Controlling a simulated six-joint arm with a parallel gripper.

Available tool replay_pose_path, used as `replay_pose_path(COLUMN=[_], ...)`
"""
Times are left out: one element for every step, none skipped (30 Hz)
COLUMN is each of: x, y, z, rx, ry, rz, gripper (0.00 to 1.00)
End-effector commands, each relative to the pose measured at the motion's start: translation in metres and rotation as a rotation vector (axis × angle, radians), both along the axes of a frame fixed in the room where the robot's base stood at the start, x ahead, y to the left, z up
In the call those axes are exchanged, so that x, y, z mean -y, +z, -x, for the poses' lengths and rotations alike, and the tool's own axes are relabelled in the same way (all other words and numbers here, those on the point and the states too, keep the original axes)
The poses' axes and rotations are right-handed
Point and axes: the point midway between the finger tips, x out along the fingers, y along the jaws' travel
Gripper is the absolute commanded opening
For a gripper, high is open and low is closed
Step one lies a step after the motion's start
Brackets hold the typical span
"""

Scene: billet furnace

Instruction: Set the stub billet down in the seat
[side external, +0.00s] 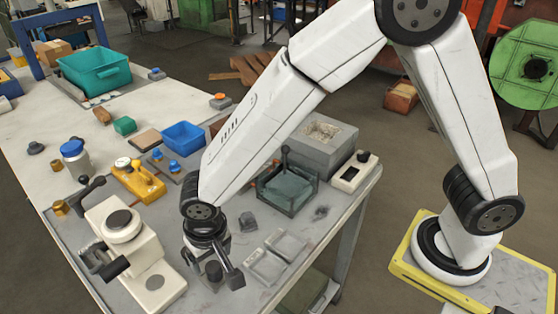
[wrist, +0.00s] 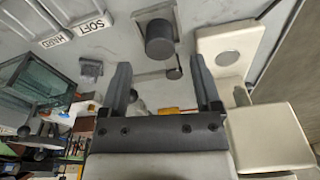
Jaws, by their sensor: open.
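The stub billet, a short dark grey cylinder (wrist: 160,42), stands upright on a square grey plate (wrist: 152,14) that looks like the seat. In the side external view the billet (side external: 213,271) shows just below my gripper (side external: 215,262). My gripper is open, pointing down at the bench. In the wrist view its two dark fingers (wrist: 160,70) are spread wide, with the billet ahead of the gap between them. Neither finger appears to touch the billet. The billet's underside is hidden, so how it sits in the plate cannot be told.
A cream press-like machine (side external: 125,245) stands close left of my gripper. Trays marked HARD and SOFT (side external: 285,243) lie to the right. A small grey block (side external: 247,222) and a glass-walled box (side external: 286,190) are behind. The bench's front edge is near.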

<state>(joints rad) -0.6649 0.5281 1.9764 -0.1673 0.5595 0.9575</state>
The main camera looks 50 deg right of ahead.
Motion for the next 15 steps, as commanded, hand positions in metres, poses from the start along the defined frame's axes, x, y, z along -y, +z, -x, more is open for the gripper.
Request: replay_pose_path(x=[-0.001, -0.001, -0.001, -0.001, -0.001, -0.001, -0.001, -0.001, -0.001, -0.001, -0.001, -0.001, -0.001, -0.001, -0.002], y=[0.009, 0.013, 0.019, 0.023, 0.028, 0.034, 0.038, 0.042, 0.048, 0.051, 0.055, 0.059, 0.062, 0.065, 0.068], z=[0.001, 0.001, 0.002, 0.002, 0.003, 0.004, 0.004, 0.005, 0.005, 0.006, 0.006, 0.007, 0.007, 0.008, 0.008], rx=[0.003, 0.002, 0.003, 0.003, 0.002, 0.003, 0.002, 0.002, 0.002, 0.001, 0.002, 0.002, 0.001, 0.001, 0.001], ry=[0.0, 0.0, 0.0, 0.0, 0.0, 0.0, 0.0, 0.0, 0.0, 0.0, 0.0, 0.0, 0.0, 0.0, 0.0], rz=[-0.002, -0.002, -0.002, -0.002, -0.002, -0.002, -0.002, -0.003, -0.003, -0.002, -0.003, -0.003, -0.002, -0.002, -0.002], gripper=[0.81, 0.81, 0.81, 0.81, 0.81, 0.81, 0.81, 0.81, 0.81, 0.81, 0.81, 0.81, 0.81, 0.81, 0.81])
